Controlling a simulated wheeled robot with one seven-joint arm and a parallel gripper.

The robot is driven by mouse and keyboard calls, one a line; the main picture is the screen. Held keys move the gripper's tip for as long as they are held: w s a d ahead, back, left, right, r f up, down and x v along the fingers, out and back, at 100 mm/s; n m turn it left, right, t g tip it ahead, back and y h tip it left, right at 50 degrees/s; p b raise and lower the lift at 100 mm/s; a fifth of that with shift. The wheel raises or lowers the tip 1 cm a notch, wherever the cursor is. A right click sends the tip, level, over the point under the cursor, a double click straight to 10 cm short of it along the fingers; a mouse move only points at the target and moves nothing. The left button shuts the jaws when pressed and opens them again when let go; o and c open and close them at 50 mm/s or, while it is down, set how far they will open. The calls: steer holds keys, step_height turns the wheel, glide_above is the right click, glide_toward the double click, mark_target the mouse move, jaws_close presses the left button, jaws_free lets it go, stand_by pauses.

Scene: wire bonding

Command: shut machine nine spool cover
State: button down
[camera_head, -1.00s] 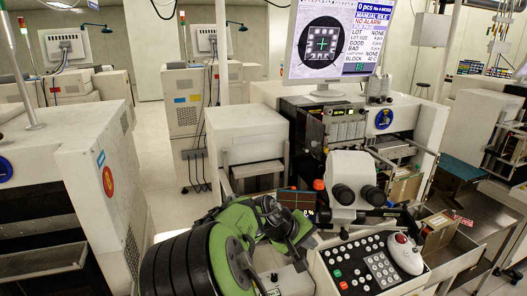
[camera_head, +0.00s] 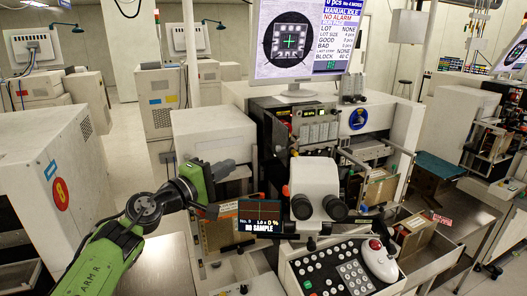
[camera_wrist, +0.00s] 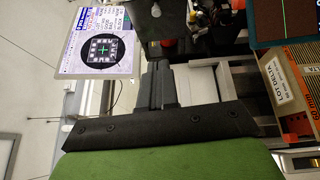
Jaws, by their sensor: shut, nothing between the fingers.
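The machine (camera_head: 285,107) stands in the middle of the head view, and its small screen (camera_head: 258,216) reads what looks like No. 9. A white box-shaped housing (camera_head: 212,132) sits on its left side; I take this for the spool cover area, but cannot tell the cover's edge or how far it stands open. My gripper (camera_head: 229,165) is shut and empty in front of the housing's lower front, which it partly hides. In the wrist view my gripper's closed fingers (camera_wrist: 159,70) point toward a pale machine surface (camera_wrist: 202,88). I cannot tell whether they touch it.
A white microscope head (camera_head: 314,180) and a keypad panel (camera_head: 340,272) with a trackball stand right of my arm. A monitor (camera_head: 298,40) rises above. A brown box labelled Lot Delta (camera_wrist: 297,88) is close at the right in the wrist view. Another machine (camera_head: 45,170) stands left.

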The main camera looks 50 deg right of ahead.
steer(key=s+d, duration=0.3)
steer(key=d, duration=0.8)
steer(key=shift+s+d+r+b, duration=0.25)
steer(key=shift+d+b, duration=0.1)
steer(key=shift+b, duration=0.1)
